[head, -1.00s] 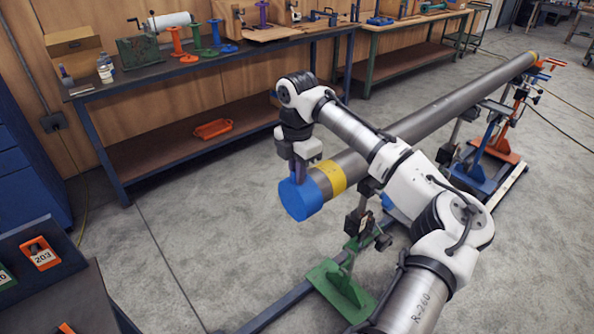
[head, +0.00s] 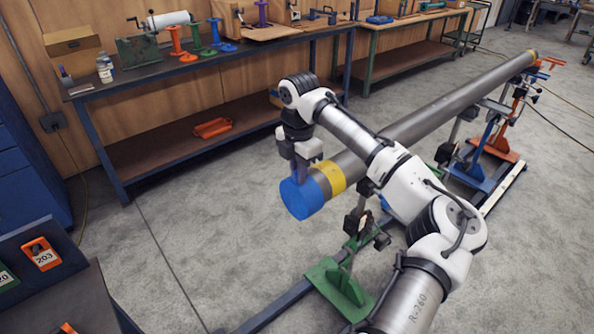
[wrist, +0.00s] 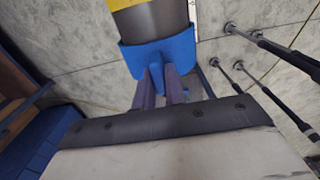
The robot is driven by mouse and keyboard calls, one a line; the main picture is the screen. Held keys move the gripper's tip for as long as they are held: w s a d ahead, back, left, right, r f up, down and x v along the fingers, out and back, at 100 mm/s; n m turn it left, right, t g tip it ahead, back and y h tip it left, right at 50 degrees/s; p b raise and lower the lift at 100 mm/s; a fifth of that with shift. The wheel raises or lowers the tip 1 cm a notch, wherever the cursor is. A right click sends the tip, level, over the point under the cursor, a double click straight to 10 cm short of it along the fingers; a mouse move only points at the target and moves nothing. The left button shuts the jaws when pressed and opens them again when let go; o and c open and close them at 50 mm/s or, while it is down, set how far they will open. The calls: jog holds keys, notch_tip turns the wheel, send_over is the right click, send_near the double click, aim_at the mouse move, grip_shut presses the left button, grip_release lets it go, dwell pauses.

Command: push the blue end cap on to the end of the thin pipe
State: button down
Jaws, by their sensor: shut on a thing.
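The blue end cap (head: 300,198) is at the near end of the long grey thin pipe (head: 440,108), just beyond its yellow band (head: 331,179). In the wrist view the blue end cap (wrist: 172,52) lies around the end of the grey pipe (wrist: 160,20), which enters its open side. How deep the pipe sits inside is hidden. My gripper (head: 302,178) reaches down from above at the cap. In the wrist view my gripper's fingers (wrist: 160,88) are shut on a blue tab of the cap.
Green (head: 340,288), blue (head: 475,172) and orange (head: 497,148) stands hold the pipe along a floor rail. A workbench (head: 200,75) with tools runs along the back wall. A dark bench (head: 60,290) with numbered orange holders is at lower left. The floor left of the cap is clear.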

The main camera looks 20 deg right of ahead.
jog(key=shift+w+d, duration=0.2)
jog(key=shift+d, duration=0.35)
dwell(0.4)
jog(key=c, duration=1.4)
grip_release()
jog(key=shift+o, duration=0.2)
jog(key=shift+r, duration=3)
